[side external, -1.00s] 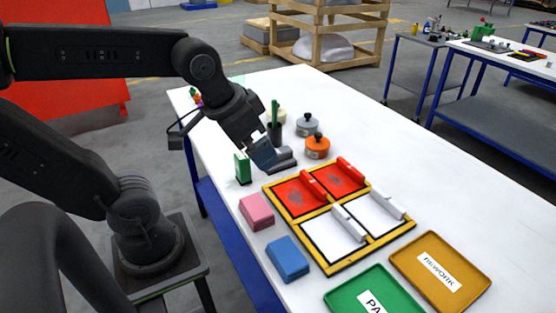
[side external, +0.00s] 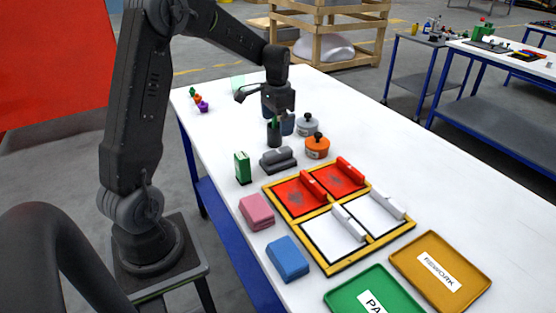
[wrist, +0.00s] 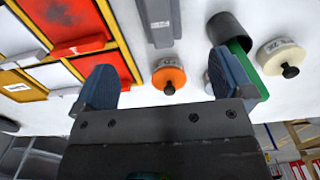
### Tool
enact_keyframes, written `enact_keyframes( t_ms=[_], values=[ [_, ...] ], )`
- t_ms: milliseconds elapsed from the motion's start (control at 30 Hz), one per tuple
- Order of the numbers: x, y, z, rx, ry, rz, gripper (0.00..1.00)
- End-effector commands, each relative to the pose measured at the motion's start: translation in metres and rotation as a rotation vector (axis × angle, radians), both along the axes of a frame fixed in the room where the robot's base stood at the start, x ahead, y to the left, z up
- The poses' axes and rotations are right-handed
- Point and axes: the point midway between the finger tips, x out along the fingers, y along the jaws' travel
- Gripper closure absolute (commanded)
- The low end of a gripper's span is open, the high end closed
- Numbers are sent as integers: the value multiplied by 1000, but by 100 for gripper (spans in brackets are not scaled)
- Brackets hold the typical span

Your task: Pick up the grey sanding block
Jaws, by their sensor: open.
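The grey sanding block (side external: 278,160), dark grey with a raised handle, lies on the white table behind the yellow-framed panels. In the wrist view the block (wrist: 160,20) shows at the top edge, partly cut off. My gripper (side external: 279,124) is above the table, beyond the block and near the dark cup, apart from the block. In the wrist view the two blue-grey fingers of my gripper (wrist: 165,85) are spread wide with nothing held between them.
A dark cup (side external: 274,138) with a green item, an orange pot (side external: 317,147) and a grey pot (side external: 307,126) stand close by. A green box (side external: 243,168) stands left of the block. Pink (side external: 257,212) and blue (side external: 287,259) blocks lie nearer.

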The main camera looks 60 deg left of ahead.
Motion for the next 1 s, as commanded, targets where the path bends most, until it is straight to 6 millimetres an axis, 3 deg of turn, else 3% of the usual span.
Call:
enact_keyframes(
  t_ms=[300, 567, 833, 1000],
  values=[
    [-1, -1, -60, -2, 4, 0, 1],
    [0, -1, -79, -1, 2, 0, 1],
    [2, -1, -117, -1, 3, 0, 1],
    [2, 0, -127, 2, 0, 1, 1]
  ],
)
